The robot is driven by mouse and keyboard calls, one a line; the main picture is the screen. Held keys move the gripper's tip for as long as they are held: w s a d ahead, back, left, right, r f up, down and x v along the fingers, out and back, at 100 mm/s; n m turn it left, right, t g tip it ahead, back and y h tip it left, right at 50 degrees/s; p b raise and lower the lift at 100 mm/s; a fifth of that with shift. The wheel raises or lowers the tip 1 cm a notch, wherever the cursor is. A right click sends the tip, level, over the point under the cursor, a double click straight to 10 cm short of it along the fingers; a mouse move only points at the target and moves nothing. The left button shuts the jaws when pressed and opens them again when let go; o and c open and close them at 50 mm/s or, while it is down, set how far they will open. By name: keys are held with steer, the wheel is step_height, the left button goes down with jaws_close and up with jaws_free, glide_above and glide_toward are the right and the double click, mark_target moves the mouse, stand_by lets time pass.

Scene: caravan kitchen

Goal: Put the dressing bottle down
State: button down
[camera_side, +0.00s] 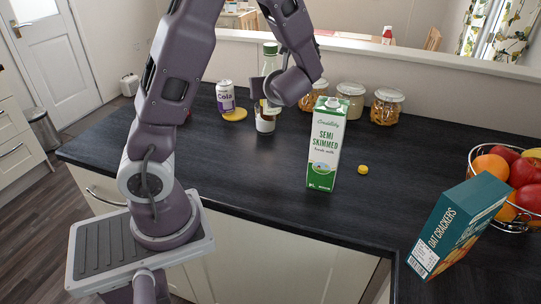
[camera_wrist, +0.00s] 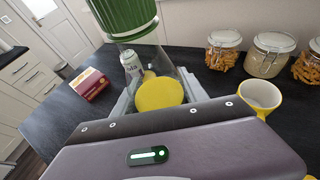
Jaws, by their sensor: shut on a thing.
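The dressing bottle (camera_side: 270,62), clear with a green cap, is upright in my gripper (camera_side: 268,92). In the wrist view the bottle's green cap (camera_wrist: 122,15) is at the top, and its clear body runs down between the fingers of my gripper (camera_wrist: 158,92). My gripper is shut on the bottle's body. In the side view my wrist hides part of the bottle. A small cup (camera_side: 265,122) shows just below the bottle's lower end; I cannot tell the gap between them. The cup also shows to the right in the wrist view (camera_wrist: 261,96).
A yellow disc (camera_side: 236,115) lies by a cola can (camera_side: 225,96). A milk carton (camera_side: 326,145), jars (camera_side: 351,99) and a yellow cap (camera_side: 362,169) stand to the right. A tilted cracker box (camera_side: 458,225) and fruit bowl (camera_side: 509,219) are far right. The front middle counter is clear.

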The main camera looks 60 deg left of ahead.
step_height(320, 180, down, 12)
steer(key=shift+f, duration=0.1)
steer(key=c, duration=0.6)
jaws_free()
steer(key=shift+f, duration=0.1)
steer(key=s+d+r+n+h, duration=0.4)
steer(key=d+n, duration=0.3)
steer(key=d, duration=0.2)
steer(key=s+d+r+n+t+h, duration=0.1)
steer(key=s+d+r+n+h, duration=0.3)
steer(key=s+d+r+n, duration=0.3)
steer(key=s+d+r+n+t+h, duration=0.1)
steer(key=s+d+r+n+h, duration=0.4)
steer(key=d, duration=0.5)
steer(key=shift+s+d+r+n, duration=0.4)
steer(key=shift+r+n, duration=0.15)
steer(key=shift+n, duration=0.45)
